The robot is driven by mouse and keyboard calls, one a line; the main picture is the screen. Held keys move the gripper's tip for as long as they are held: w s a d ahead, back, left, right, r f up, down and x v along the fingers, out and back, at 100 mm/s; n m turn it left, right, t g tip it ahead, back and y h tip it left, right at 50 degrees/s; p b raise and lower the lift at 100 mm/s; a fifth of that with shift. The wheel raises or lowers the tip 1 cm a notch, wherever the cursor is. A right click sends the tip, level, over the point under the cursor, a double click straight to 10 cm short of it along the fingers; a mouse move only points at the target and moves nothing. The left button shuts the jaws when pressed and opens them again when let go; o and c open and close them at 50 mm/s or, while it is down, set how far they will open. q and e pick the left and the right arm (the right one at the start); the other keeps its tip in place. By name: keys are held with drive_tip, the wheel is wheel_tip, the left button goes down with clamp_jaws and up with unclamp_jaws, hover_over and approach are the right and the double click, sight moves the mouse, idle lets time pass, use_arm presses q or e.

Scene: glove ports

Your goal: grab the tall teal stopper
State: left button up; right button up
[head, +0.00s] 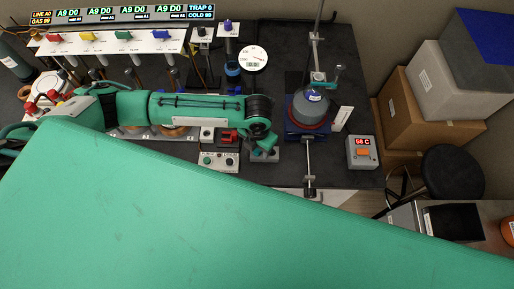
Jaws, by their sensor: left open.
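My left arm comes in from the left across the bench, and its gripper (264,151) points down at the bench, left of the round flask. The gripper is open; its fingertips are small and partly covered by the wrist. I cannot make out a tall teal stopper for certain. Something grey (263,157) lies at the fingertips, too small to identify. My right gripper does not show.
A red-display box (362,152) stands right of the flask stand. A white switch box (218,161) stands left of my gripper. A valve panel (115,40) and round gauge (253,58) are at the back. A large green part of mine covers the foreground. Cartons (415,115) stand at right.

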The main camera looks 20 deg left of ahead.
use_arm(q)
drive_tip(key=c, duration=1)
drive_tip(key=shift+c, duration=0.3)
